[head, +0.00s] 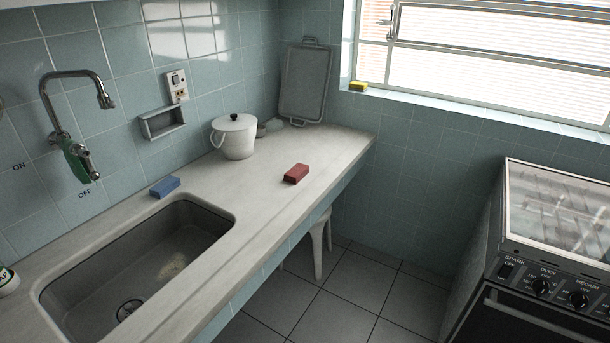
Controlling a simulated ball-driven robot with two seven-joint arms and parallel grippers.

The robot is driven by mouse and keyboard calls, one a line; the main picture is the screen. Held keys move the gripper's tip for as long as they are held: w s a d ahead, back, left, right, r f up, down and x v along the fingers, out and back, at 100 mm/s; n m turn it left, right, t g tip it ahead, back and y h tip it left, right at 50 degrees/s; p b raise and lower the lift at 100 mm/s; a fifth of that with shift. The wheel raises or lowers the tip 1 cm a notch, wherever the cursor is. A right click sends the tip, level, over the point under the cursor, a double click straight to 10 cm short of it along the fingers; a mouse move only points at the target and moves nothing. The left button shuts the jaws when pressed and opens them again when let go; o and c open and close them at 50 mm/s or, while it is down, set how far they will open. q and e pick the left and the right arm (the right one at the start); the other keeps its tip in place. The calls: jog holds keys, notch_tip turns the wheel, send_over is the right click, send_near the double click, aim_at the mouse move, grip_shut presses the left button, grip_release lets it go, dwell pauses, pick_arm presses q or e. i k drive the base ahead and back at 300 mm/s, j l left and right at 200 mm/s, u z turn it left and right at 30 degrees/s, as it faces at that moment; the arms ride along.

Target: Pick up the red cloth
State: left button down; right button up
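A small red block-shaped piece (297,173), which looks like a folded cloth or sponge, lies flat on the pale marble counter (215,190). It sits near the counter's front edge, to the right of the sink. Nothing covers it or touches it from the sides. Neither of my grippers is in view.
A blue block (165,187) lies behind the sink (150,260). A white lidded pot (234,136) stands behind the red piece, and a metal tray (306,84) leans in the corner. A stove (540,250) stands at the right, with open floor (345,295) between.

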aim_at(295, 174)
jog(key=u, duration=2.15)
jog(key=z, duration=2.15)
jog(key=i+l+z, duration=0.25)
jog(key=i+l, duration=0.15)
jog(key=i, duration=0.15)
